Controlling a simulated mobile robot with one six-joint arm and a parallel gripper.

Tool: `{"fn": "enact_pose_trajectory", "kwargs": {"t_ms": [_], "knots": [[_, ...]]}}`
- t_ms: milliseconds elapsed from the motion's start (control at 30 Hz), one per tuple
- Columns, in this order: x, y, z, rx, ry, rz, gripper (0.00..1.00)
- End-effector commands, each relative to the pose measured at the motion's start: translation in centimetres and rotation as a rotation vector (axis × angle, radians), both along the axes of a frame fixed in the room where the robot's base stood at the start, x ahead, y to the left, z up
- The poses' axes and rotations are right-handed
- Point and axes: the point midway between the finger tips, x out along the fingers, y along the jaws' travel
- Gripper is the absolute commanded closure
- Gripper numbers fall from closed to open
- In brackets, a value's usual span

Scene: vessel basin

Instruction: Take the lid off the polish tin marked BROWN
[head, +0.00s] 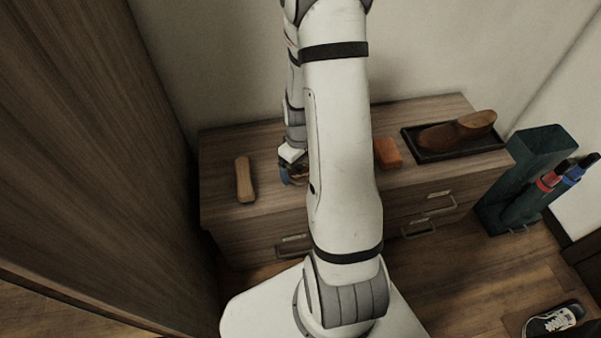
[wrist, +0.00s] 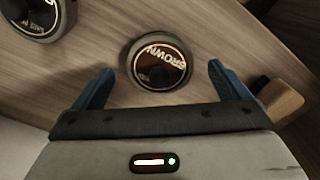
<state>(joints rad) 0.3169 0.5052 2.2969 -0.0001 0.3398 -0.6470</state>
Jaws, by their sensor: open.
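The polish tin marked BROWN (wrist: 160,63) stands on the wooden cabinet top in the wrist view. In the head view my gripper (head: 292,174) is low over the cabinet top, and my arm hides most of the tins there.
A second round tin (wrist: 38,14) is at the upper left of the wrist view. A wooden brush (head: 245,179) lies left of my gripper. An orange block (head: 387,153) and a dark tray (head: 430,155) with a brown shoe form (head: 458,130) are to the right.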

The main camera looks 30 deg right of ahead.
Motion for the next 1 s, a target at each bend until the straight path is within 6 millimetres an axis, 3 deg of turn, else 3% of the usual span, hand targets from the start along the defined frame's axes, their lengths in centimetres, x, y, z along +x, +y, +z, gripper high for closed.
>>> {"fn": "enact_pose_trajectory", "kwargs": {"t_ms": [67, 300, 800, 1000], "knots": [[-0.02, 0.00, -1.00, 0.001, 0.001, 0.000, 0.04], [0.02, 0.02, -0.96, 0.000, 0.000, 0.000, 0.05], [0.02, 0.06, -0.94, 0.000, 0.000, 0.001, 0.45], [0.03, 0.07, -0.88, 0.000, 0.000, 0.001, 0.45]]}}
